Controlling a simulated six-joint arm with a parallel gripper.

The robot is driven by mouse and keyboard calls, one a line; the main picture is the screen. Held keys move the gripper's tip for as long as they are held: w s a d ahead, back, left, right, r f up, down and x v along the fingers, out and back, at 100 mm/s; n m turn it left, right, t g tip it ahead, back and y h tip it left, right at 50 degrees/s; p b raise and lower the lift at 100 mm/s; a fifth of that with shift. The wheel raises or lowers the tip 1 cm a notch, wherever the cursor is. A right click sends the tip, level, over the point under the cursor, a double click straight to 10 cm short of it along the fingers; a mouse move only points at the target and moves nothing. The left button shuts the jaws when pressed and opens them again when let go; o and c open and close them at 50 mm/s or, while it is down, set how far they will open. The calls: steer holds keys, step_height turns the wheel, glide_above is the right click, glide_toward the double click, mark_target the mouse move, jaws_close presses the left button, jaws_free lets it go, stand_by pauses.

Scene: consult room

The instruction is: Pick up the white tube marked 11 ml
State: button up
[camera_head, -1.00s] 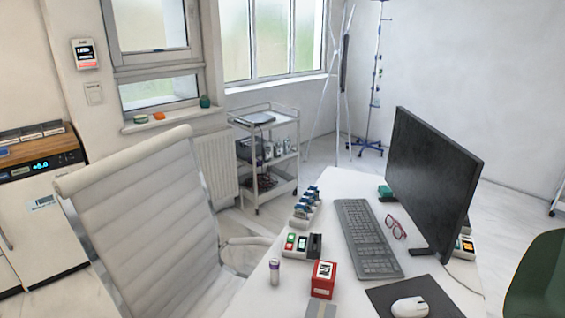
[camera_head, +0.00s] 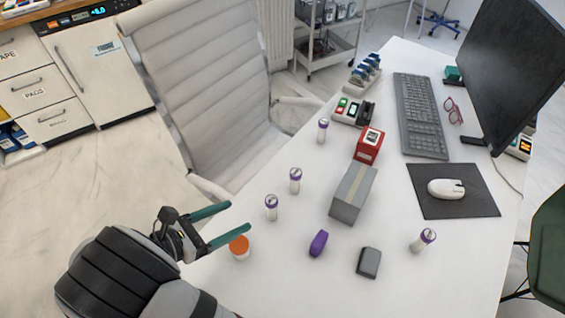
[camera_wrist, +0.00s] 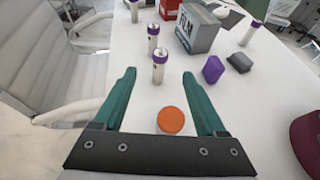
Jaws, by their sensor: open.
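Several white tubes with purple tops stand on the white desk: one near the desk's left edge (camera_head: 271,209), one just behind it (camera_head: 295,182), one farther back (camera_head: 323,131) and one at the right (camera_head: 421,241). Their markings are too small to read, so I cannot tell which is 11 ml. My gripper (camera_head: 238,217), with green fingers, is open and empty at the desk's left edge, left of the nearest tube. In the wrist view, that tube (camera_wrist: 159,69) shows ahead between the fingertips, with another tube (camera_wrist: 152,44) behind it.
An orange-topped pot (camera_head: 239,248) is close to my gripper. A purple block (camera_head: 318,243), a dark grey block (camera_head: 369,263), a grey box (camera_head: 352,197) and a red box (camera_head: 369,146) stand on the desk (camera_head: 290,275). A white chair (camera_head: 200,75) is beside its left edge.

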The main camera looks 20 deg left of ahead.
mark_target(272, 209)
steer(key=x, duration=1.5)
steer(key=shift+d+f, duration=0.2)
steer(key=shift+f, duration=0.15)
jaws_close()
